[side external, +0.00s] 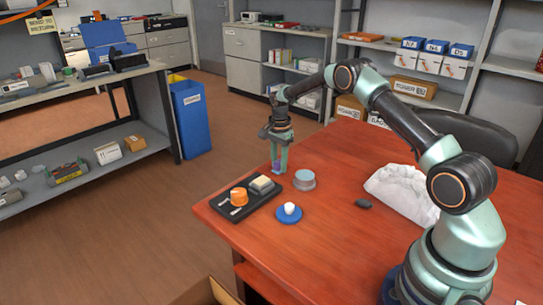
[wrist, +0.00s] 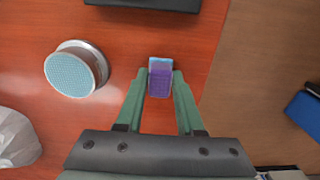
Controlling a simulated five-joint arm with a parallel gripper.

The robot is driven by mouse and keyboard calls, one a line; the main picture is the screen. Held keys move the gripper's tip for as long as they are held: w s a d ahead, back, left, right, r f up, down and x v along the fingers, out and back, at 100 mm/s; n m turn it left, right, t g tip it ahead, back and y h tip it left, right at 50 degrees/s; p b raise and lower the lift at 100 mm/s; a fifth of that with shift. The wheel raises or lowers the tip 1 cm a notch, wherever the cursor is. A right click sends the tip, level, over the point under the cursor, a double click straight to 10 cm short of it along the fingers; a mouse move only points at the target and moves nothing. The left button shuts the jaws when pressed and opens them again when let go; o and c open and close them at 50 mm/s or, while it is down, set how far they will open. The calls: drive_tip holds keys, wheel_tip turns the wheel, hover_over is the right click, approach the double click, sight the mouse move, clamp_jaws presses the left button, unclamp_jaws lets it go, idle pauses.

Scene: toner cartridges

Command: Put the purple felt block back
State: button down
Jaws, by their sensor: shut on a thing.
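The purple felt block (wrist: 160,82) is between the fingertips of my gripper (wrist: 159,77) in the wrist view, with a paler bluish end at the top. My gripper is shut on it. In the side view, my gripper (side external: 279,163) points down near the far left edge of the red table, and a bit of purple shows at its tips. I cannot tell whether the block touches the table. A black tray (side external: 233,211) lies nearer the camera, holding an orange round piece (side external: 239,196) and a pale block (side external: 262,184). The tray's edge shows at the top of the wrist view (wrist: 140,3).
A round tin (side external: 304,181) with a blue top stands right of my gripper; it also shows in the wrist view (wrist: 76,70). A blue saucer (side external: 281,217) holds a white ball. A small dark piece (side external: 363,203) and crumpled white cloth (side external: 402,190) lie farther right.

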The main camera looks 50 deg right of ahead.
sight(279, 161)
drive_tip(key=c, duration=0.5)
unclamp_jaws()
drive_tip(key=shift+c, duration=0.2)
drive_tip(key=s+a+r+n+t, duration=0.1)
drive_tip(key=s+a+r+n, duration=0.15)
drive_tip(key=r, duration=0.85)
drive_tip(key=s+a+r+n+t, duration=0.1)
drive_tip(key=a+r+n, duration=0.15)
drive_tip(key=r, duration=0.75)
drive_tip(key=s+a+r+n+t, duration=0.1)
drive_tip(key=s+a+r+n, duration=0.25)
drive_tip(key=s+a, duration=0.2)
drive_tip(key=s+a+r+n+t, duration=0.1)
drive_tip(key=s+a+r+n, duration=0.25)
drive_tip(key=s, duration=0.35)
drive_tip(key=s+a+f+n+t, duration=0.1)
drive_tip(key=s+a+f+n, duration=0.2)
drive_tip(key=s+n, duration=0.3)
drive_tip(key=shift+s+a+f+t, duration=0.3)
drive_tip(key=shift+s+a, duration=0.1)
drive_tip(key=shift+s, duration=0.6)
